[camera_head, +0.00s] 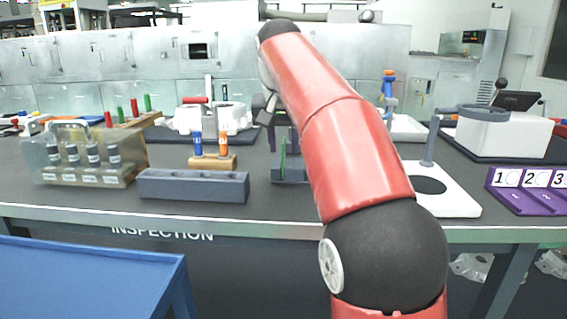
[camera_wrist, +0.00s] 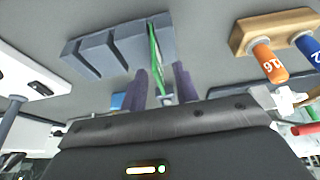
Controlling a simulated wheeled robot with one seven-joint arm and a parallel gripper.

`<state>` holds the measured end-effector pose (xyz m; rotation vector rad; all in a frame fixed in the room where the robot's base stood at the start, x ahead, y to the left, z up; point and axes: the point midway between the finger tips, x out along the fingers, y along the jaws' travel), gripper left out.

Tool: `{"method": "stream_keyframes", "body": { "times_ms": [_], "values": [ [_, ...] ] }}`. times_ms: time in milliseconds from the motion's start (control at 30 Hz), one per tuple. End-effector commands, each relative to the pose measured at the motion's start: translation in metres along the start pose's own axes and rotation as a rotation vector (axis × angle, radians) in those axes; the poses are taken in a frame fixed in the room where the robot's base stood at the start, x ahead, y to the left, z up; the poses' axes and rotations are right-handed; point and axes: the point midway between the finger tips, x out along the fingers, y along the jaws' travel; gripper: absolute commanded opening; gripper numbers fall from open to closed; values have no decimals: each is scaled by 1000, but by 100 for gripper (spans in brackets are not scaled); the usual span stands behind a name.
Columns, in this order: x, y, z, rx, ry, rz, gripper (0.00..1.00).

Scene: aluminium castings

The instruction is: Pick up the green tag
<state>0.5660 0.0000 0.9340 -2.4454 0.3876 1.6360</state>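The green tag (camera_wrist: 155,55) is thin and flat. It stands on edge in a slot of a grey slotted block (camera_wrist: 97,53). In the head view, the tag (camera_head: 283,156) shows as a narrow upright strip above the block (camera_head: 290,173), partly hidden by my red arm. My gripper (camera_wrist: 161,82) is open, with two dark purple fingers apart. In the wrist view, the tag's near end lies in the gap between the fingertips, and neither finger visibly touches it. Whether the fingers overlap it in depth is hard to tell.
A wooden holder (camera_head: 212,162) with an orange and a blue peg stands left of the block. A clear case of vials (camera_head: 85,165) is farther left. A white plate with a post (camera_head: 440,190) is at right.

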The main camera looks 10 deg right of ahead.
Motion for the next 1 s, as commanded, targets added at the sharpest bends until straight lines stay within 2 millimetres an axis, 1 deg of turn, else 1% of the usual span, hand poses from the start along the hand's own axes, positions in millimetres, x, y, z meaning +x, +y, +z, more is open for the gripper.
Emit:
{"method": "stream_keyframes", "body": {
  "times_ms": [33,100,200,367,400,600,633,1000],
  "values": [
    [9,0,1,0,-1,0,30],
    [15,0,1,0,-1,0,30],
    [18,0,0,0,1,0,30],
    [18,0,0,0,1,0,30],
    [18,0,0,0,1,0,29],
    [18,0,0,0,1,0,2],
    [18,0,0,0,1,0,0],
    [17,0,-1,0,1,0,0]
  ]
}}
